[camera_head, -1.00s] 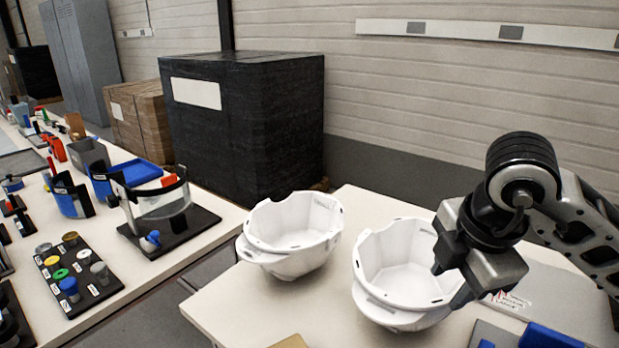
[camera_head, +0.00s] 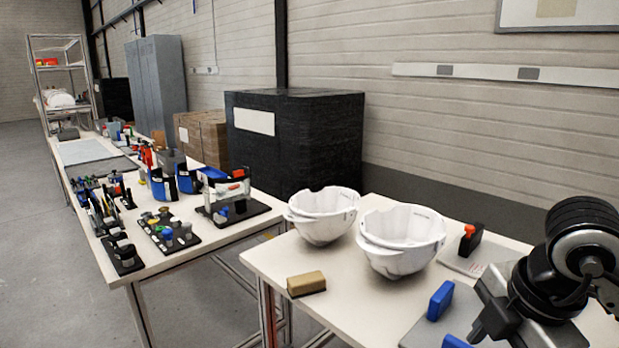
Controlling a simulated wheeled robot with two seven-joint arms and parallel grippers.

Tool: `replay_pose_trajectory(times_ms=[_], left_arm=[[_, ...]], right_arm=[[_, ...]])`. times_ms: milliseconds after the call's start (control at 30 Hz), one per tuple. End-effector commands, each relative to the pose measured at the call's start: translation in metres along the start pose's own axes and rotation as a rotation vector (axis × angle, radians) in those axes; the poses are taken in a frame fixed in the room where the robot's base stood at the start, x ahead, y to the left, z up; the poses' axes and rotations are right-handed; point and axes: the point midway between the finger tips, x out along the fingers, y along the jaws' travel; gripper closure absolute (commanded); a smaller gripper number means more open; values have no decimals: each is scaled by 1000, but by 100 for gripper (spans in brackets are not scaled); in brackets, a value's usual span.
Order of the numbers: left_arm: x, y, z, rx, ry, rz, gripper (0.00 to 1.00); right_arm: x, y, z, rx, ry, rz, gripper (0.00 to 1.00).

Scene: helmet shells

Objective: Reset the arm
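My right arm comes in from the right. Its gripper (camera_head: 492,312) is at the lower right, above the near table and apart from the shells. Its fingers are partly hidden by the gripper body and dark, so I cannot tell whether it is open or shut. Two white helmet shells stand open side up on the table: the left shell (camera_head: 323,226) and the right shell (camera_head: 401,252). They stand close together, left of my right gripper. My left arm and gripper are not in view.
The near table (camera_head: 350,310) also bears a brown block (camera_head: 306,284), a blue block (camera_head: 440,300) and a black item with an orange knob (camera_head: 470,238). A second table with tools stands left. A black-wrapped stack (camera_head: 310,150) stands behind.

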Motion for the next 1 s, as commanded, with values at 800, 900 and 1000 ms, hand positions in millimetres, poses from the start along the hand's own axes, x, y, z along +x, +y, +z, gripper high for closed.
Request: replay_pose_trajectory(times_ms=[800, 900, 1000], left_arm=[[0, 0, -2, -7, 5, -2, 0], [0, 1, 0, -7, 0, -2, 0], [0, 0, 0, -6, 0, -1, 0]], right_arm=[[8, 35, -159, 536, 1585, 866, 61], [75, 32, -121, 896, 1335, 929, 61], [140, 2, -99, 1127, 1076, 863, 61]])
